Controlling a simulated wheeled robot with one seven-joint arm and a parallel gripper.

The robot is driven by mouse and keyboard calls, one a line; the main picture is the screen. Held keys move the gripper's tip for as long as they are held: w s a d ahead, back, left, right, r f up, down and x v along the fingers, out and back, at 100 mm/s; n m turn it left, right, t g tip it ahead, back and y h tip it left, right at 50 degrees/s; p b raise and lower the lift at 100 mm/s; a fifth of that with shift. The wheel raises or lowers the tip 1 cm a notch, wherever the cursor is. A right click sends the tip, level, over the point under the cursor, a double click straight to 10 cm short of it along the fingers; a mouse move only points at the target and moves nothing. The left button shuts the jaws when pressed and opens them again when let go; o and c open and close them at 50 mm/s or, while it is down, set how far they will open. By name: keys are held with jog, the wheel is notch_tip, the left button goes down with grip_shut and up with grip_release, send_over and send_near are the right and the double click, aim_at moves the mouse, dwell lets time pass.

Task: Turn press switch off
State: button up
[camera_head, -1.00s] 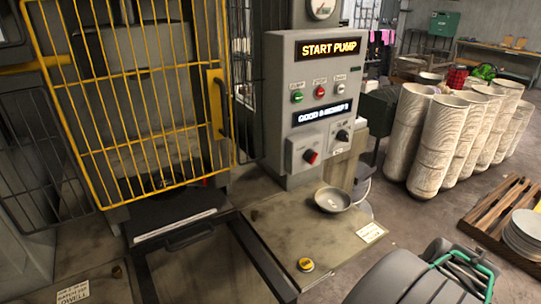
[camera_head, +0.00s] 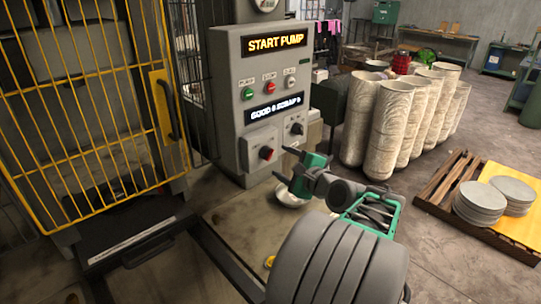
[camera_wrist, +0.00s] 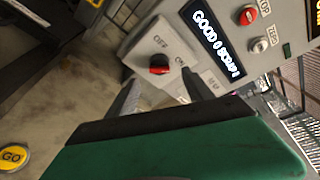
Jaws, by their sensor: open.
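The grey control panel (camera_head: 230,130) carries a red rotary switch (camera_head: 266,153) on a raised grey plate at its lower left. In the wrist view the red switch (camera_wrist: 159,64) lies near the upper middle, with OFF and ON lettered beside it. Which label it points at I cannot tell. My gripper (camera_head: 284,164) is open and empty, just right of and in front of the switch in the head view. In the wrist view the fingers (camera_wrist: 158,82) reach toward the switch plate from either side, with the switch between and beyond them. No contact shows.
A second, black knob (camera_head: 297,129) is to the right on the panel. The yellow cage door (camera_head: 162,100) stands left of the panel.

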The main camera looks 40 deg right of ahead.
aim_at(270, 155)
jog(key=p+x, duration=0.2)
jog(key=x, duration=0.5)
jog(key=shift+w+f, duration=0.15)
jog(key=shift+w, duration=0.25)
jog(key=shift+c, duration=0.3)
